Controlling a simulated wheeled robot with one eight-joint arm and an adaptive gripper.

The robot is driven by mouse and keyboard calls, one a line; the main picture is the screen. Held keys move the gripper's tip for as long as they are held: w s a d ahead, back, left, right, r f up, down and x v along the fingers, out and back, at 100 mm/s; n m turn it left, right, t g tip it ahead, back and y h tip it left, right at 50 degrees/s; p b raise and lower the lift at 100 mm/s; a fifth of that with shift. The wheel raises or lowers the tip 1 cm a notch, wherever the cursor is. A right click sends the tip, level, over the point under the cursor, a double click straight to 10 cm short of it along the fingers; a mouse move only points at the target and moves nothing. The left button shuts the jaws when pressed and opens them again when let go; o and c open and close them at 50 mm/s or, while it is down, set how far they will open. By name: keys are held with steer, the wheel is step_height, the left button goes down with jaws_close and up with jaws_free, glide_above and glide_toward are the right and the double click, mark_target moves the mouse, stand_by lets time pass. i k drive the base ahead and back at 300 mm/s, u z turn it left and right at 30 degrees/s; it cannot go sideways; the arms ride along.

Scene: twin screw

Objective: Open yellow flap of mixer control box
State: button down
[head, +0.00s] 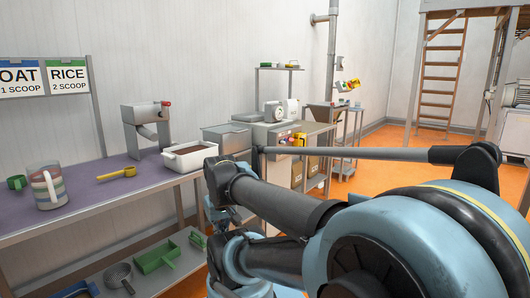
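A small yellow part (299,139) shows on the front of a grey box-like unit (268,137) on the bench, beside small pink and dark parts. It may be the flap of the mixer control box, but it is too small to tell whether it is open or shut. Another yellow piece (350,85), with red and green bits, is farther back near the wall pipe; I cannot tell what it is. My blue and black arm fills the lower right and covers part of the bench front. I cannot make out my gripper's fingers.
A purple-topped bench (95,188) runs along the left wall. Orange floor (395,150) is open at the back, before a wooden ladder (442,75).

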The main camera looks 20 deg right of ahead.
mark_target(300, 141)
steer(key=z, duration=1.15)
steer(key=k, duration=0.6)
steer(key=z, duration=0.65)
steer(key=i, duration=1.35)
steer(key=u, duration=0.3)
